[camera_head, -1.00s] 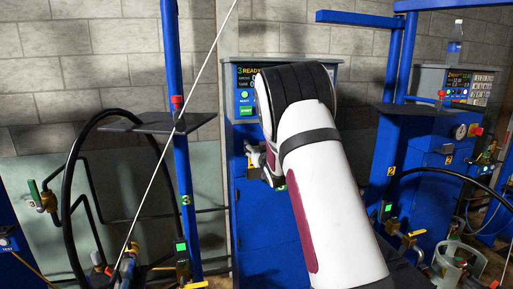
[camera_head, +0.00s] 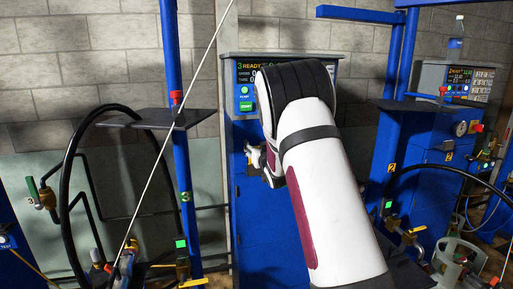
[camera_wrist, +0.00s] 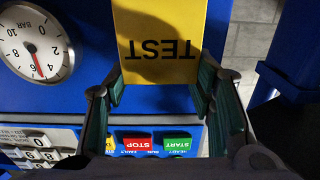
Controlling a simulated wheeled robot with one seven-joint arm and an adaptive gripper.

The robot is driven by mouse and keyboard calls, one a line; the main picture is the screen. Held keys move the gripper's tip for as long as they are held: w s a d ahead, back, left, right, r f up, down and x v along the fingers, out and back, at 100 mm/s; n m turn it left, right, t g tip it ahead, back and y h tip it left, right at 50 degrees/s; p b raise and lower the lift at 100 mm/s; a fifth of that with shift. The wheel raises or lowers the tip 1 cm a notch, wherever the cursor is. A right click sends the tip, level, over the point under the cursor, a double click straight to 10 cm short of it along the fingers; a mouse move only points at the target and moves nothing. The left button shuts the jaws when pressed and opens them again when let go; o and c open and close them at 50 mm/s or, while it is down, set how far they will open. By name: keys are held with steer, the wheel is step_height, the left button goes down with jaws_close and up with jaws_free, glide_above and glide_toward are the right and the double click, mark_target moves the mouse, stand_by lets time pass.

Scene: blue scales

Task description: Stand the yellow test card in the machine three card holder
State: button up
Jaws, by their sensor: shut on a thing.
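The yellow test card (camera_wrist: 160,40) shows upside down in the wrist view, with "TEST" printed in black. My gripper (camera_wrist: 158,85) is shut on its sides, near the end of the card closest to the wrist camera. The card is in front of a blue machine front. In the head view, machine three (camera_head: 245,215) is the blue cabinet with a "3 READY" display. My arm hides most of my gripper and the card there. I cannot make out the card holder in either view.
A pressure gauge (camera_wrist: 35,42), a keypad (camera_wrist: 38,150) and red and green buttons (camera_wrist: 172,145) are near my fingers. In the head view, a blue post with a dark shelf (camera_head: 165,118) stands left of machine three. Machine two (camera_head: 425,150) stands right.

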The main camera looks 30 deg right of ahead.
steer(key=o, duration=1.3)
steer(key=shift+c, duration=0.2)
steer(key=shift+s, duration=0.15)
steer(key=v, duration=1.1)
steer(key=shift+s, duration=0.35)
steer(key=shift+a, duration=0.1)
